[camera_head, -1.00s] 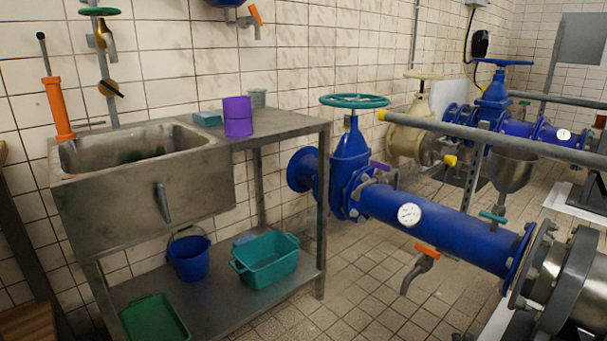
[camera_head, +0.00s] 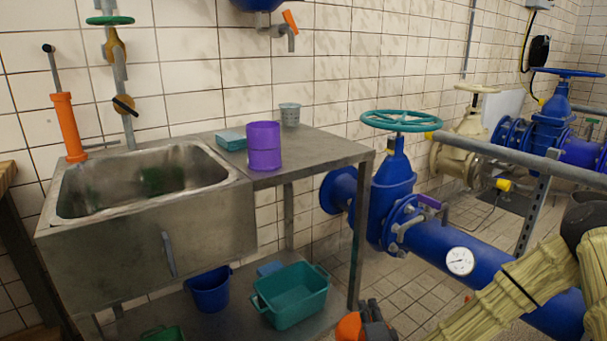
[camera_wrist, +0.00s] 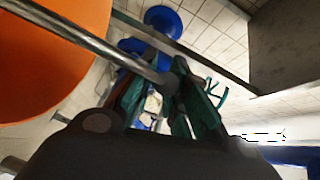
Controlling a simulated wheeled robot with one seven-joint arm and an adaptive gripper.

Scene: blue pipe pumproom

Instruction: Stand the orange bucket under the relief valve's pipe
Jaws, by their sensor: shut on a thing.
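The orange bucket (camera_head: 348,328) shows only in part at the bottom edge of the head view. In the wrist view the orange bucket (camera_wrist: 45,60) fills the upper left, with a metal rod, seemingly its handle, crossing between my fingers. My gripper (camera_head: 372,312) is beside the bucket, low in the head view; in the wrist view my gripper (camera_wrist: 168,92) is shut on the rod. A bent outlet pipe (camera_head: 290,40) with an orange lever hangs under a blue vessel at the top. I cannot tell whether this is the relief valve's pipe.
A steel sink bench (camera_head: 315,152) carries a purple container (camera_head: 263,147). Its lower shelf holds a teal tub (camera_head: 290,296) and a blue bucket (camera_head: 209,291). Right of it stand a blue pipe (camera_head: 490,270) and a valve with a teal handwheel (camera_head: 402,121). Tiled floor shows between.

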